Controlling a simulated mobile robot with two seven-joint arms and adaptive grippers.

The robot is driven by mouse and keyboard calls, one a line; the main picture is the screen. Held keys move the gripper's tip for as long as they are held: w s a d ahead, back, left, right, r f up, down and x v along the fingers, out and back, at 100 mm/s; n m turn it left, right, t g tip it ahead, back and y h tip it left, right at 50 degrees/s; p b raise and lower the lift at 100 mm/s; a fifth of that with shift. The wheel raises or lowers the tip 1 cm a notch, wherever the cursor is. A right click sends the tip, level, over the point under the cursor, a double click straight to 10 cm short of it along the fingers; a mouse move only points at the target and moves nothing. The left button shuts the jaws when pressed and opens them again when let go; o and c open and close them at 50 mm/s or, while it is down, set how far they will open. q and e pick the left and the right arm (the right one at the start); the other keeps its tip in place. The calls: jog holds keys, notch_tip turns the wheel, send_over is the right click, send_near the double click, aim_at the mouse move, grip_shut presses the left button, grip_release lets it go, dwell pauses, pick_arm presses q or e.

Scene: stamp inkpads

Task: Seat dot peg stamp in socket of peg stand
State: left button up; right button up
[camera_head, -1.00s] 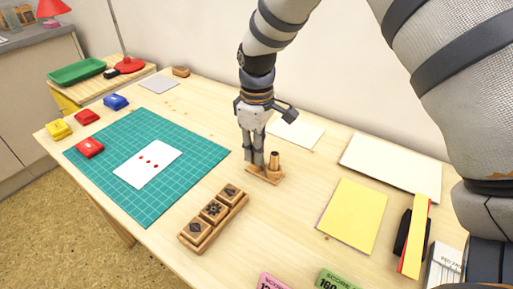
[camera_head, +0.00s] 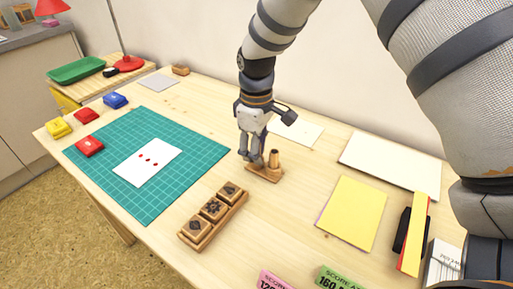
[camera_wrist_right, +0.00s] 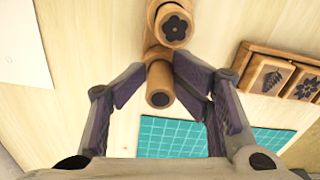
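The wooden peg stand (camera_head: 265,176) lies on the table right of the green mat. One peg stamp (camera_head: 274,158) stands upright in it; in the right wrist view a peg shows a flower mark on its end (camera_wrist_right: 175,28). The dot peg stamp (camera_wrist_right: 160,83), with a dark dot on its end, stands at the stand's other socket. My right gripper (camera_head: 254,160) is low over that end of the stand, its fingers open on both sides of the dot peg. The peg's foot in the socket is hidden. My left gripper is not in view.
A stamp tray (camera_head: 213,218) with several block stamps lies nearer the front. A white card (camera_head: 147,163) with red dots lies on the green mat (camera_head: 185,180), near red, blue and yellow inkpads. Yellow paper (camera_head: 353,213) lies to the right.

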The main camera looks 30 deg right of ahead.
jog(key=shift+s+f, duration=0.15)
jog(key=shift+f, duration=0.1)
notch_tip(320, 180, up, 13)
jog(key=shift+w+r, duration=0.15)
jog(key=shift+w, duration=0.1)
dwell(0.3)
